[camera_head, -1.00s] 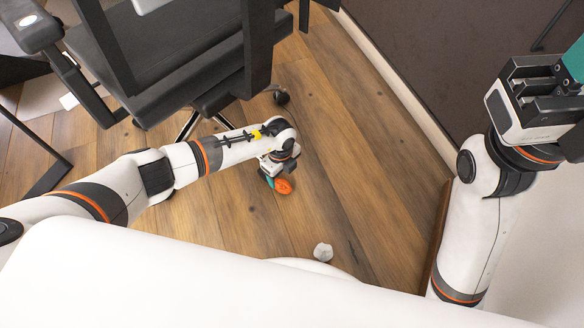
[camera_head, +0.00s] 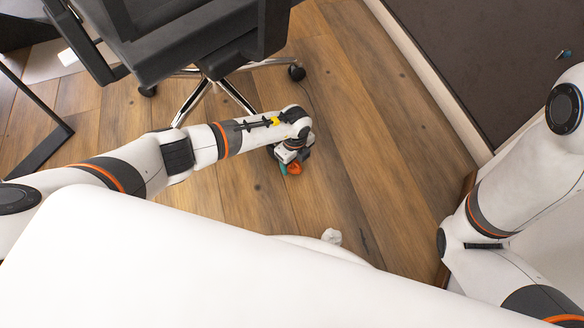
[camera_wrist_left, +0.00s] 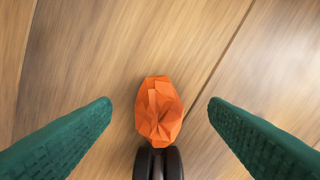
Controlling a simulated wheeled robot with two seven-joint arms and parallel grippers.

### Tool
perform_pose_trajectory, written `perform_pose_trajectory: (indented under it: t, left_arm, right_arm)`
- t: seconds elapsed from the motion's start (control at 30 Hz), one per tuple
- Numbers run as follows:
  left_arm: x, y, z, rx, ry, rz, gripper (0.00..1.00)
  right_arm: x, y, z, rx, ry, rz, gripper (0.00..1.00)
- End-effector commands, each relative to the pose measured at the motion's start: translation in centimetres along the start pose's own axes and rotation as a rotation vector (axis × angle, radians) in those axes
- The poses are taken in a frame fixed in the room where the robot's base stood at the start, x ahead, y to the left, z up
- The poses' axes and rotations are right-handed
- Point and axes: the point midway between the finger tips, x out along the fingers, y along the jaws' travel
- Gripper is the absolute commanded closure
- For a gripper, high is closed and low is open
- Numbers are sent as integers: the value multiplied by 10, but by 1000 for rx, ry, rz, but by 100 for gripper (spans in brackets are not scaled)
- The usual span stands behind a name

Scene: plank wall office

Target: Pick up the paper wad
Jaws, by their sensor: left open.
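An orange crumpled paper wad (camera_wrist_left: 159,110) lies on the wooden floor, between and ahead of my left gripper's two green fingers in the left wrist view. In the head view the orange wad (camera_head: 294,168) shows just below my left gripper (camera_head: 287,165), partly hidden by it. My left gripper is open, with a clear gap between each finger (camera_wrist_left: 160,115) and the wad.
A black office chair (camera_head: 190,40) stands at the upper left, its chrome legs and casters (camera_head: 296,72) behind my left arm. A dark wall panel with a pale skirting (camera_head: 432,85) bounds the right. Wooden floor (camera_head: 350,130) lies clear between them.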

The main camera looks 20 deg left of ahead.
Motion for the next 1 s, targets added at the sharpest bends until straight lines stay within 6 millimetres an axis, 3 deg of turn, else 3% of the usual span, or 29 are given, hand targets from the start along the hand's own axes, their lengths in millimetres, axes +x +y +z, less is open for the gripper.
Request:
perform_pose_trajectory:
  t: [0.03, 0.2, 0.53, 0.8, 1.0]
  left_arm:
    - [14, 2, -1, -1, 0, 0, 31]
    - [30, 2, 0, -1, -1, -1, 31]
    - [30, 2, 0, 0, -1, -1, 31]
    - [30, 2, 0, 0, -1, -1, 75]
    - [30, 2, 0, 0, -1, -1, 78]
  right_arm:
    - [-10, 3, 7, -1, -11, 4, 64]
    - [-21, 6, 12, -2, -11, 5, 64]
    - [-21, 6, 11, -2, -11, 5, 64]
    - [-21, 6, 12, -1, -11, 5, 64]
    - [-21, 6, 12, -1, -12, 5, 64]
